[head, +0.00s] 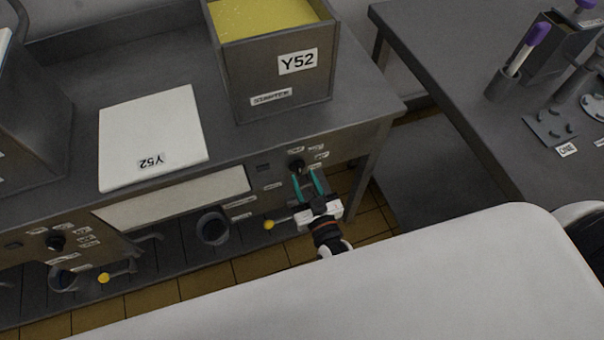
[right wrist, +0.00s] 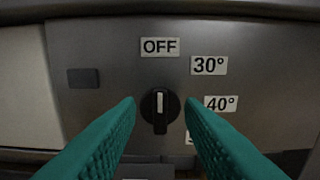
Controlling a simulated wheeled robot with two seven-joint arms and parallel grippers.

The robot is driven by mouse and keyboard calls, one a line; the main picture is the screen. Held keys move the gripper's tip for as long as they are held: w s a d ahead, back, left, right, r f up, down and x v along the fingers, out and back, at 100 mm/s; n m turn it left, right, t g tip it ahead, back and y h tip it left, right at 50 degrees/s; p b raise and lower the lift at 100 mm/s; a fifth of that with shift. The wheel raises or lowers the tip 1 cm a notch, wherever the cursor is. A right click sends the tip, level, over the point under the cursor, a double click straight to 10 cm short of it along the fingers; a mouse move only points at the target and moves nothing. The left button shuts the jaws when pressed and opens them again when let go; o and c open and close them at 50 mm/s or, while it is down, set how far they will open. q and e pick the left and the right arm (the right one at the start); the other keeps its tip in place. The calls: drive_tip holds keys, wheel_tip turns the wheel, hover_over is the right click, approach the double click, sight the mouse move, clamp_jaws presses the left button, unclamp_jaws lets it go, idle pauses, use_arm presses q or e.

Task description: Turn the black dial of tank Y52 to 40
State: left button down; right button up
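Tank Y52 (head: 277,72) is a dark metal box holding yellow stuff, with a white Y52 label on its front. Its black dial (head: 296,166) is on the front panel below it. In the right wrist view the dial (right wrist: 160,107) has a white mark pointing up at the OFF label (right wrist: 160,47). The 40° label (right wrist: 221,103) is to its right. My right gripper (head: 310,184) is open in front of the dial, with one teal finger on either side of it in the right wrist view (right wrist: 160,118). I cannot tell contact. My left gripper is not in view.
A white lid (head: 152,138) marked Y52 lies on the bench left of the tank. Another black dial (head: 56,242) is at the lower left. A yellow-tipped tap handle (head: 269,225) and a round pipe (head: 212,227) are near my right gripper. A second table (head: 450,90) stands at right.

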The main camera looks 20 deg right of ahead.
sight(298, 168)
drive_tip(key=shift+w, duration=1.15)
clamp_jaws()
